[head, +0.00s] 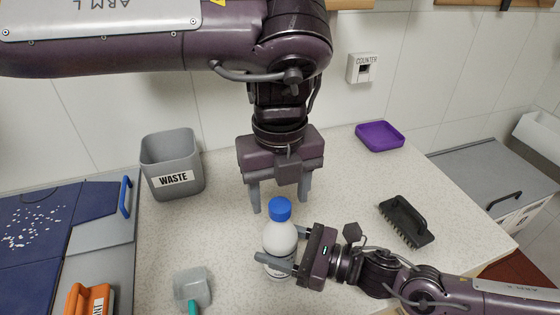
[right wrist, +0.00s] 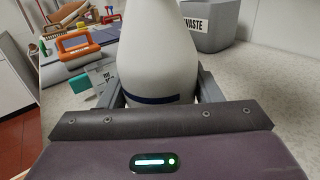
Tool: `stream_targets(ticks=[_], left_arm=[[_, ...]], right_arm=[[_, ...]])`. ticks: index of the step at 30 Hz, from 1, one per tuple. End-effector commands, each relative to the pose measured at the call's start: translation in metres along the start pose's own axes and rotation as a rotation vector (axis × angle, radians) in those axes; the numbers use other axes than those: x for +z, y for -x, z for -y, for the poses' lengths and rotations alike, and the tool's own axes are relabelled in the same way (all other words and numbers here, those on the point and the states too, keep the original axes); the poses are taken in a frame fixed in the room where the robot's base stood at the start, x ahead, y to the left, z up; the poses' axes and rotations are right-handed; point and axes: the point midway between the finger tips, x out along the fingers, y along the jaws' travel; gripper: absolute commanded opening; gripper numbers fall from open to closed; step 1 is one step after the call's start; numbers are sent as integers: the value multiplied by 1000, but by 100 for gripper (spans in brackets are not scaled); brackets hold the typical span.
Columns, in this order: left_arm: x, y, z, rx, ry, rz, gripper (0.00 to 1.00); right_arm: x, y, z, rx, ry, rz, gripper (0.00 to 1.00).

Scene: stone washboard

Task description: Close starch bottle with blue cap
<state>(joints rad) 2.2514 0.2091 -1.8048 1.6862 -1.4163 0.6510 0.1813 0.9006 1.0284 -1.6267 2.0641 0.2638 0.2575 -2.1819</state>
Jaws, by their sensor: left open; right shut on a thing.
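The white starch bottle (head: 280,236) stands upright on the counter in the middle of the head view. The blue cap (head: 280,209) sits on top of its neck; whether it is screwed tight cannot be told. My right gripper (head: 282,246) is shut on the bottle's body from the right. The bottle's lower body also shows between the fingers in the right wrist view (right wrist: 157,55), where its top is out of frame. My left gripper (head: 281,203) points down, open and empty, just above and behind the cap, with its fingers spread wider than the cap.
A grey waste bin (head: 172,165) stands at the back left, and a purple tray (head: 380,136) at the back right. A black brush (head: 406,221) lies to the right. A grey scoop (head: 192,288) lies front left, near an orange-handled thing (head: 90,300).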

Motion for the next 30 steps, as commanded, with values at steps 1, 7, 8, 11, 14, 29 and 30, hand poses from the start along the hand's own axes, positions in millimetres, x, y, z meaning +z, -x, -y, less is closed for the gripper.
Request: stream_targets(ticks=[1,7,8,11,14,29,30], left_arm=[[0,11,1,-5,1,3,58],[1,55,1,-2,2,8,58],[1,61,1,-1,1,8,58],[0,78,0,-2,1,6,58],[0,90,0,0,1,3,58],[0,101,0,-2,-1,-1,58],[0,101,0,-2,-1,-1,58]], right_arm=[[0,0,0,0,0,-1,0],[0,0,0,0,0,-1,0],[0,0,0,0,0,-1,0],[0,0,0,0,0,-1,0],[0,0,0,0,0,-1,0],[0,0,0,0,0,0,65],[0,0,0,0,0,0,70]])
